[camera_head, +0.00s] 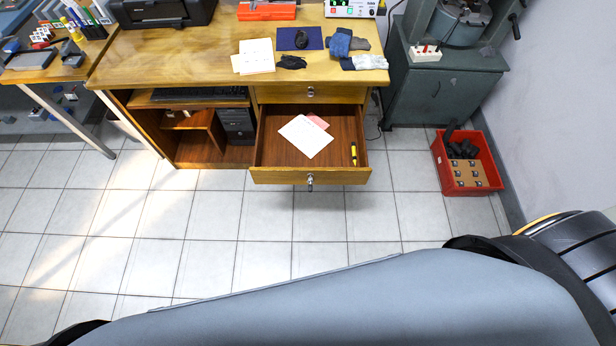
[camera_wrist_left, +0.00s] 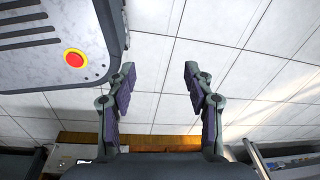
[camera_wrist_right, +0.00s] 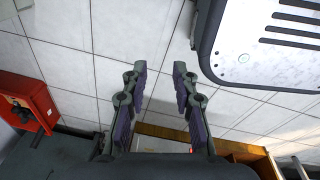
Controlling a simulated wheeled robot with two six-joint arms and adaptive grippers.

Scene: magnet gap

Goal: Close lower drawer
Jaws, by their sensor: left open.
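The lower drawer (camera_head: 311,176) of the wooden desk is pulled well out toward me in the head view. Its round metal knob (camera_head: 310,182) is at the middle of its front. White paper, a pink slip and a yellow-black tool lie inside it. The upper drawer (camera_head: 290,94) above it is shut. My left gripper (camera_wrist_left: 156,72) is open and empty in the left wrist view, over the tiled floor and away from the drawer. My right gripper (camera_wrist_right: 160,72) is open and empty in the right wrist view, also apart from the drawer. Neither gripper shows in the head view.
A red crate (camera_head: 439,167) with dark parts stands on the floor at the right. A green-grey cabinet (camera_head: 425,97) stands right of the desk (camera_head: 200,62). The tiled floor before the drawer is clear. A table stands at the far left.

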